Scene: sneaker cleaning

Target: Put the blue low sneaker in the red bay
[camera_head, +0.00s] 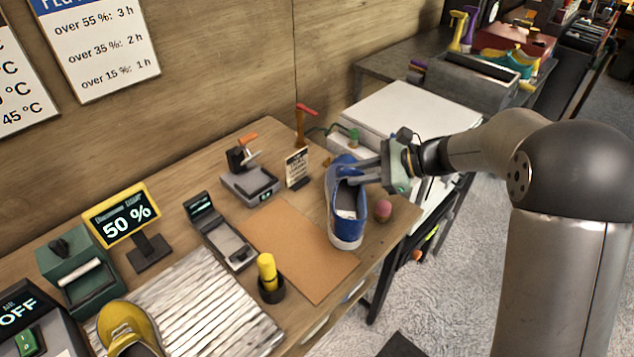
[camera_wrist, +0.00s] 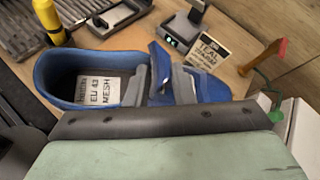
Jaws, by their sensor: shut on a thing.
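The blue low sneaker (camera_head: 345,222) is at the right end of the wooden table, beside the brown mat, in the head view. Its heel end points toward the table's front edge. It also shows in the wrist view (camera_wrist: 55,75), with a white label inside reading EU 43 MESH. My gripper (camera_head: 362,176) reaches in from the right and is shut on the sneaker near its tongue and front part. In the wrist view the grey fingers (camera_wrist: 160,82) are at the sneaker's upper. I cannot tell whether the sole touches the table. No red bay is clearly identifiable.
A brown mat (camera_head: 290,250) lies left of the sneaker. A small sign (camera_head: 297,168), a device with an orange handle (camera_head: 248,180) and a yellow bottle (camera_head: 268,272) stand nearby. A reddish ball (camera_head: 383,210) sits right of the sneaker. A white surface (camera_head: 410,110) lies behind.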

